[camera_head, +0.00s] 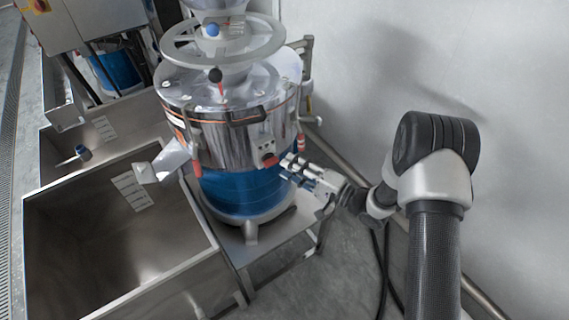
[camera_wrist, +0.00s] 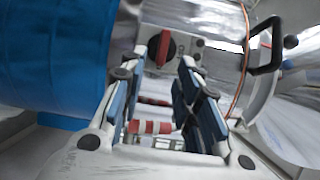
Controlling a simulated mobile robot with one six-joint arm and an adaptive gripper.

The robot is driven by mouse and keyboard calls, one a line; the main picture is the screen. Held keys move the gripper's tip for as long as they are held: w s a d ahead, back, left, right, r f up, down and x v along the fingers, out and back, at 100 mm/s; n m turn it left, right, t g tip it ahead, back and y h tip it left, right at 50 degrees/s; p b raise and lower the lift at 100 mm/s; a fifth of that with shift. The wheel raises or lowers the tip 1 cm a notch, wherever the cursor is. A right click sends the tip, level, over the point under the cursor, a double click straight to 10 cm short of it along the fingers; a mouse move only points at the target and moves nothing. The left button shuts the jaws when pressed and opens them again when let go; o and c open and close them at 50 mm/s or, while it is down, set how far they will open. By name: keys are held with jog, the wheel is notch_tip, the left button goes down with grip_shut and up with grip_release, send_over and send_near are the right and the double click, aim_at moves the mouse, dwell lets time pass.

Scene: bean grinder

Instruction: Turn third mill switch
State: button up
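The mill (camera_head: 240,185) has a polished steel upper drum and a blue lower body. Its switch (camera_head: 269,160) is a red knob on a small plate on the drum's front right. In the wrist view the red switch handle (camera_wrist: 165,48) sits on a dark round base, ahead of my fingertips and roughly between them. My gripper (camera_head: 287,168) is just right of the switch in the head view. In the wrist view my gripper (camera_wrist: 164,66) is open, with blue-padded fingers apart and nothing between them. I cannot tell whether the fingers touch the switch.
A handwheel (camera_head: 222,42) tops the mill. A black handle (camera_wrist: 268,50) sticks out right of the switch. An open steel bin (camera_head: 60,235) stands at the front left. Another blue machine (camera_head: 115,70) is at the back left. A wall (camera_head: 400,60) bounds the right.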

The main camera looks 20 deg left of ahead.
jog(key=v, duration=0.9)
jog(key=shift+w+a, duration=0.1)
